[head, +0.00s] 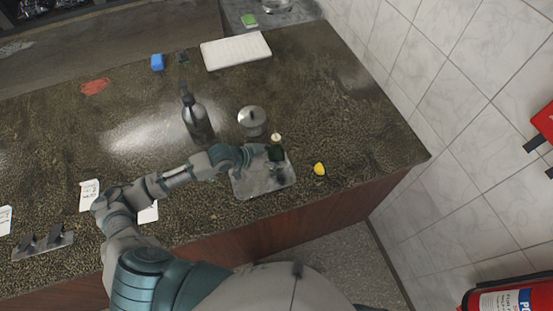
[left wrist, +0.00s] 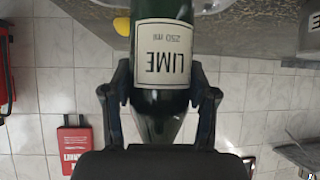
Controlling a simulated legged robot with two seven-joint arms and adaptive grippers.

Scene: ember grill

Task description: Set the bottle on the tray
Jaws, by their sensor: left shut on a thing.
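A dark green bottle (head: 277,154) with a pale cap shows over the far right part of the grey metal tray (head: 250,188). In the left wrist view the bottle (left wrist: 162,80) has a white label reading LIME 250 ml and appears upside down in the picture. My left gripper (head: 268,154) is shut around the bottle, with a finger on each side in the left wrist view (left wrist: 160,97). I cannot tell whether the bottle's base touches the tray. My right gripper is in neither view.
A dark pump bottle (head: 197,120) and a round metal container (head: 252,121) stand behind the tray. A yellow lemon-like thing (head: 319,169) lies right of it. A white board (head: 236,50) and a blue thing (head: 157,62) lie farther back. The counter's right end is clear.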

